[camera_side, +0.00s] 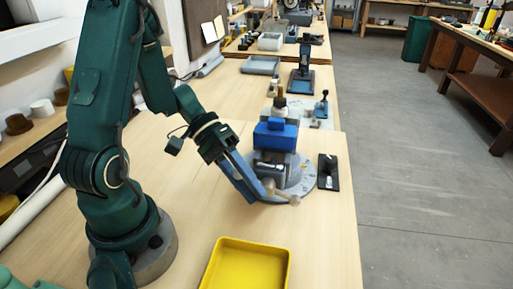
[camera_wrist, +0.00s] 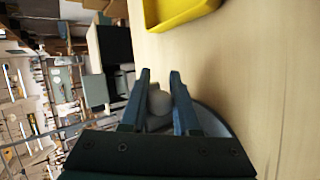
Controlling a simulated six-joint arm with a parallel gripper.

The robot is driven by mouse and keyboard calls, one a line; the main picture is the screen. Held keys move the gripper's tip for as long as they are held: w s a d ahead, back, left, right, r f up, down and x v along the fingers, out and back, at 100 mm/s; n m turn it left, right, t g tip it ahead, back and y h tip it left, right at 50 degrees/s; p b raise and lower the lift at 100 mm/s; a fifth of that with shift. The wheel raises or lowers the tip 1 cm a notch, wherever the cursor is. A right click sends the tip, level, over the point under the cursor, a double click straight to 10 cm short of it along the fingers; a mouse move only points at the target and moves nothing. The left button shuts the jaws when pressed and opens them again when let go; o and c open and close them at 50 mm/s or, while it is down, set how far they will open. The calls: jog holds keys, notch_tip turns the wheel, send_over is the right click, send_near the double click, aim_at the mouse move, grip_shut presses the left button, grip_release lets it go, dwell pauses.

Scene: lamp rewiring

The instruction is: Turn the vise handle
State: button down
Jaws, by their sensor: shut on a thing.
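The blue and grey vise (camera_side: 275,137) stands on a round grey base with marks on its rim (camera_side: 304,184). Its handle (camera_side: 292,200), with a pale rounded end, sticks out at the front, low down. My gripper (camera_side: 268,189) reaches down from the left and is shut on the handle. In the wrist view, a pale rounded end of the handle (camera_wrist: 159,102) shows between the two blue fingers of my gripper (camera_wrist: 160,76). The fingers hide part of the handle.
A yellow tray (camera_side: 248,243) lies at the front of the table; it also shows in the wrist view (camera_wrist: 176,24). A black holder (camera_side: 328,172) is right of the vise. A grey tray (camera_side: 261,65) and a blue-based stand (camera_side: 301,80) are behind. The right table edge is close.

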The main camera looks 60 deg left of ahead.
jog(key=t+h, duration=0.1)
jog(key=f+m+t+h, duration=0.1)
jog(key=h, duration=0.1)
jog(key=shift+w+a+f, duration=0.1)
jog(key=shift+w+f, duration=0.05)
jog(key=shift+f, duration=0.15)
jog(key=shift+w+f+m+t+h, duration=0.15)
jog(key=shift+m+t+h, duration=0.2)
jog(key=shift+h, duration=0.35)
jog(key=shift+f+m+t+h, duration=0.15)
jog(key=shift+m+t+h, duration=0.1)
jog(key=shift+t+h, duration=0.35)
jog(key=shift+h, duration=0.3)
jog(key=c, duration=0.7)
grip_release()
jog(key=shift+o, duration=0.2)
